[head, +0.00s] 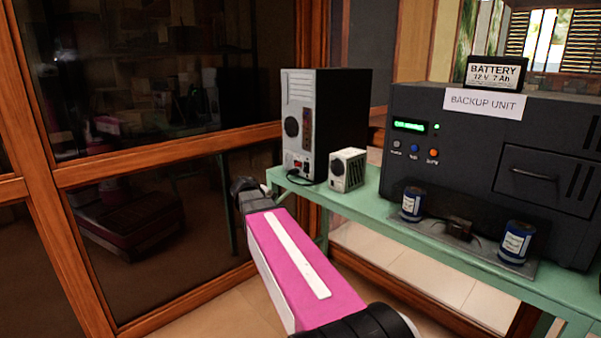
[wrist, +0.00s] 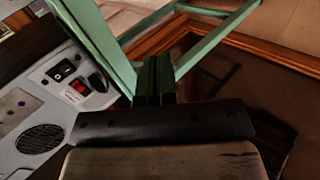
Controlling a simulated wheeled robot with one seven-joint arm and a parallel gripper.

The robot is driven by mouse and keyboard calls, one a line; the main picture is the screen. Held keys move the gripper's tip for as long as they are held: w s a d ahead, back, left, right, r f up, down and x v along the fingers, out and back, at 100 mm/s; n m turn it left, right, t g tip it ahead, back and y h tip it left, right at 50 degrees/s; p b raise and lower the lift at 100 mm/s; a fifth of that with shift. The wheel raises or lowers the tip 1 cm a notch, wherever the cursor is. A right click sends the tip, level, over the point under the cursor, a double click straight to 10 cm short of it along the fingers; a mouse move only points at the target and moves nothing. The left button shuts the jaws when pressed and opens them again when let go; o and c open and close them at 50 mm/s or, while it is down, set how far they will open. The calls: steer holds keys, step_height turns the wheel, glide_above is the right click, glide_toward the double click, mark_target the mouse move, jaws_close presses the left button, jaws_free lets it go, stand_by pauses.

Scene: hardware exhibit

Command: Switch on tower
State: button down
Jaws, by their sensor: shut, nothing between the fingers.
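The tower (head: 325,120) is a computer case standing on the green table with its pale rear panel facing me. A red rocker switch (head: 298,165) sits low on that panel beside a plugged-in black cable. In the wrist view the tower's panel (wrist: 40,110) is at the left, tilted, with the red switch (wrist: 78,87) near the black plug (wrist: 97,82). My gripper (wrist: 155,75) is shut and empty, to the right of the switch in that view and apart from it. In the head view my arm's end is by the table's left corner; the fingertips cannot be made out there.
The green table (head: 380,212) also holds a small white box (head: 347,170), the large backup unit (head: 470,150), a battery (head: 495,73) and two blue cans (head: 412,204) (head: 515,243). A wood-framed glass panel (head: 150,200) stands left. Green table bars (wrist: 215,40) lie beyond my fingers.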

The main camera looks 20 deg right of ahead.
mark_target(305, 170)
steer(key=w+d+r+h, duration=0.1)
steer(key=w+r+h, duration=0.1)
steer(key=r, duration=0.4)
steer(key=w+d+r+t+h, duration=0.1)
steer(key=w+d+r+h, duration=0.1)
steer(key=r, duration=0.5)
steer(key=shift+w+r+n, duration=0.25)
steer(key=shift+w+n, duration=0.15)
steer(key=shift+w, duration=0.2)
steer(key=shift+d, duration=0.15)
steer(key=x, duration=1.4)
steer(key=shift+w, duration=0.1)
steer(key=shift+f, duration=0.2)
steer(key=shift+w+d+r, duration=0.1)
steer(key=shift+r, duration=0.1)
